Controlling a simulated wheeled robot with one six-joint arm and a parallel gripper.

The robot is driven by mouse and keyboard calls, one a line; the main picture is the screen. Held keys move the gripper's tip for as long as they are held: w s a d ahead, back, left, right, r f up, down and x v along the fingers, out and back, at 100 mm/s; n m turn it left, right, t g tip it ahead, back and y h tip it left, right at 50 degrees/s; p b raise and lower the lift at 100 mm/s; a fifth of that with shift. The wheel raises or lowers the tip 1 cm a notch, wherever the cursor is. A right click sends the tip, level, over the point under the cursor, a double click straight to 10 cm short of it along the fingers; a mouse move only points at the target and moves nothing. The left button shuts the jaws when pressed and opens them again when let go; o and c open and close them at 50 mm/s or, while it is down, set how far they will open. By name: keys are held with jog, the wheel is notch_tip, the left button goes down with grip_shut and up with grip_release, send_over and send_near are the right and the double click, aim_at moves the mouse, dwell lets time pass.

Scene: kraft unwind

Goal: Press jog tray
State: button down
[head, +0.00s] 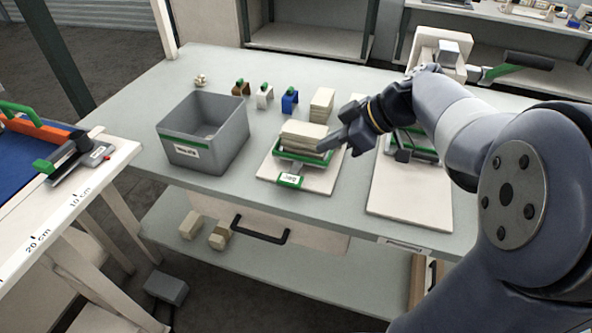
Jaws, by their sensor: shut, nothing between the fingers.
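The jog tray (287,158) has a green rim and sits on a pale board with a small green and white label in front. A stack of kraft-coloured sheets (303,135) lies in it. My gripper (327,145) is shut and empty, its tips pointing left and down at the right end of the tray and stack. I cannot tell whether the tips touch the stack or are just in front of it. My gripper hides part of the tray's right side.
A grey bin (232,147) with a green band stands left of the tray. Behind are brown, white and blue small items (289,101) and another pale stack (321,105). A green-edged device (412,146) on a board stands to the right. The table's front left is clear.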

send_over(285, 178)
jog(key=s+d, duration=0.1)
jog(key=d, duration=0.2)
notch_tip(285, 178, down, 6)
jog(key=shift+s+f+p, duration=0.15)
jog(key=shift+f+p, duration=0.05)
jog(key=shift+p, duration=0.2)
jog(key=f, duration=0.3)
jog(key=shift+a+f, duration=0.2)
jog(key=shift+f, duration=0.6)
jog(key=shift+f, duration=0.1)
